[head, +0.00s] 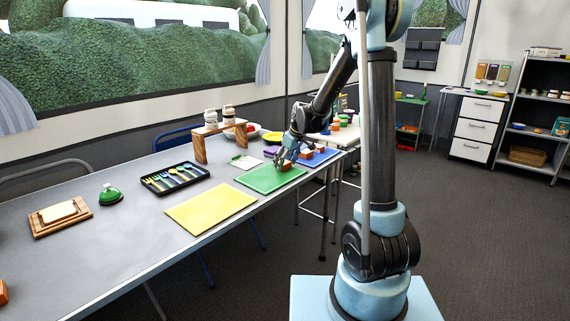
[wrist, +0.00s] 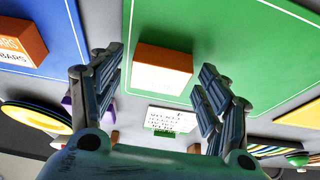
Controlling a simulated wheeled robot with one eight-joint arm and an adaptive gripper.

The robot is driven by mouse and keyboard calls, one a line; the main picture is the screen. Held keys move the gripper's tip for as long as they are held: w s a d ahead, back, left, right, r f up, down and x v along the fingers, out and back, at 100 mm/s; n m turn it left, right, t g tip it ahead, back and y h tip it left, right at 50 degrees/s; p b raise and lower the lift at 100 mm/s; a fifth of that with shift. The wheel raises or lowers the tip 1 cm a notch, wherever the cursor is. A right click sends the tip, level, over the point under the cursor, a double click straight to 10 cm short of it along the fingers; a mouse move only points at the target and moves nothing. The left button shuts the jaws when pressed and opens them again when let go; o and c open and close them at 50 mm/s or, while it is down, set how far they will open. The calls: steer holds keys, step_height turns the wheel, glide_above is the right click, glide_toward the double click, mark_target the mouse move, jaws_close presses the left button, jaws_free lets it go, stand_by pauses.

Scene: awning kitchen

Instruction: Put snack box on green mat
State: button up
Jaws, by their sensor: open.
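The green mat (head: 268,178) lies on the long grey table; it also fills the upper middle of the wrist view (wrist: 215,35). An orange box (wrist: 163,72), which appears to be the snack box, is over the green mat near one edge; it shows as a small orange shape in the head view (head: 286,166). No label is readable on it. My gripper (wrist: 165,85) is open, its fingers apart on either side of the box, with visible gaps. In the head view my gripper (head: 285,161) is low over the mat and partly hides the box.
A blue mat (wrist: 45,50) beside the green one holds another orange box (wrist: 15,42) marked "BARS". A yellow mat (head: 210,208), cutlery tray (head: 175,178) and wooden stand (head: 200,148) are nearby. A white card (wrist: 172,119) lies beside the green mat. The table's left part has free room.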

steer(key=shift+r, duration=0.1)
steer(key=v, duration=1.1)
steer(key=s+d+r+m, duration=0.2)
steer(key=s+d+m, duration=0.1)
steer(key=s+d, duration=0.55)
steer(key=s+d+f+m+h, duration=0.1)
steer(key=s+d+f, duration=0.3)
steer(key=s, duration=0.5)
steer(key=s+d+f+m+h, duration=0.1)
steer(key=s+d+f+m, duration=0.2)
steer(key=s, duration=0.7)
steer(key=s+d+f+m+h, duration=0.1)
steer(key=s+d+f+m, duration=0.2)
steer(key=s, duration=0.7)
step_height(320, 180, down, 2)
steer(key=shift+d+f+g, duration=0.25)
steer(key=shift+d+g, duration=0.05)
steer(key=shift+d, duration=0.6)
steer(key=shift+s, duration=0.1)
